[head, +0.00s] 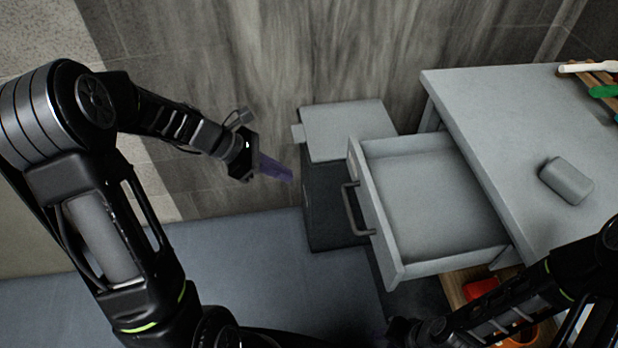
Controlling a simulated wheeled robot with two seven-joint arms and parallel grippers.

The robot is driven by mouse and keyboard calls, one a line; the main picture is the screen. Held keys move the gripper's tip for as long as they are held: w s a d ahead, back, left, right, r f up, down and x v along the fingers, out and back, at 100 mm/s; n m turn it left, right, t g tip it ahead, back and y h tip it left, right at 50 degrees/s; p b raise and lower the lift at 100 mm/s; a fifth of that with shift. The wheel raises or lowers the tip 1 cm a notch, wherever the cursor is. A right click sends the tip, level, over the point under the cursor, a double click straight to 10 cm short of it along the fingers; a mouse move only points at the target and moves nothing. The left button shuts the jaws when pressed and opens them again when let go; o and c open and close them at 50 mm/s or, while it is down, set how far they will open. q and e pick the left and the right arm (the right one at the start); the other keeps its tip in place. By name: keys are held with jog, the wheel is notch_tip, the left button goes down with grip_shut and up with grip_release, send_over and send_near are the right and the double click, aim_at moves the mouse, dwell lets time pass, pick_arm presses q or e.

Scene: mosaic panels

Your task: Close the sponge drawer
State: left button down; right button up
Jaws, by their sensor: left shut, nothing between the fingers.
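The drawer (440,205) is pulled well out of the grey cabinet (500,110), toward the left, and looks empty. Its front carries a dark bar handle (350,208). My left gripper (290,176) is shut and empty, with purplish fingers pointing right. It is left of the drawer front and handle, apart from them. My right arm comes in from the lower right, below the drawer. Its gripper (385,335) is dark and partly cut off at the bottom edge, so its fingers cannot be made out.
A grey rounded block (566,181) lies on the cabinet top. A rack with white and green handled items (600,80) is at the top right. A grey lidded bin (345,130) stands behind the drawer front. Red and orange items sit on a wooden shelf (455,285) below.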

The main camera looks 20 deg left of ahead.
pick_arm(q)
jog(key=w+d+r+x, duration=0.1)
jog(key=r+x, duration=0.1)
jog(key=x, duration=1)
jog(key=shift+d, duration=0.55)
jog(key=shift+w, duration=0.1)
